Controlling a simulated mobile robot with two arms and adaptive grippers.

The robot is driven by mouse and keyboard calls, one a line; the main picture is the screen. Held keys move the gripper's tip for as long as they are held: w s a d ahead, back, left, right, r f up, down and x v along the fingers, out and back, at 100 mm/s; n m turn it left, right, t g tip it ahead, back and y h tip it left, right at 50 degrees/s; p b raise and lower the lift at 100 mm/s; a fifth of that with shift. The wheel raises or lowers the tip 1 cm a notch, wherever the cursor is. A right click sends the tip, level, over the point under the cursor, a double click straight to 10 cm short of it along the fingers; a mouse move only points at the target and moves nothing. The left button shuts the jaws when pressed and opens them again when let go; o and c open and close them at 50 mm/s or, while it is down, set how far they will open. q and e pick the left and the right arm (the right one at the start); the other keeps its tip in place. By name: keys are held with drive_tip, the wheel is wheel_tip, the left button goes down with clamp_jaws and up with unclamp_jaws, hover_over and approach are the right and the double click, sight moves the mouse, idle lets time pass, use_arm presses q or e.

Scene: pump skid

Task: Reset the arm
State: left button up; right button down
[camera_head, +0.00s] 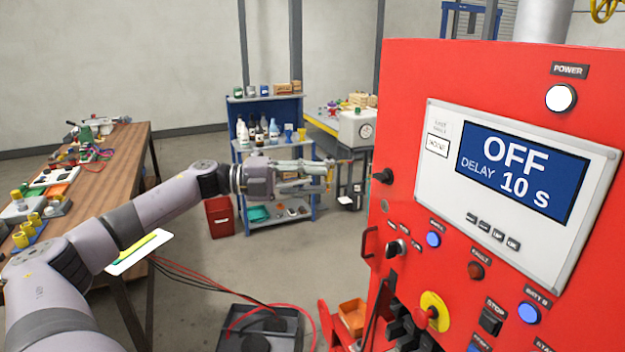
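My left arm comes in from the lower left and reaches out over the floor toward the red panel. Its gripper (328,174) is in mid-air, left of the panel's edge, and touches nothing that I can make out. The fingers are small and seen from the side against the shelf behind, so their opening is unclear. The red control panel (420,90) fills the right side. Its screen (519,172) reads OFF, DELAY 10 S. My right gripper does not show.
A wooden workbench (120,152) with tools stands at the left. A blue shelf (238,112) with bottles stands behind my gripper. A black tray (235,318) with red and black cables lies on the floor below. An emergency-stop knob (424,316) sticks out from the panel.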

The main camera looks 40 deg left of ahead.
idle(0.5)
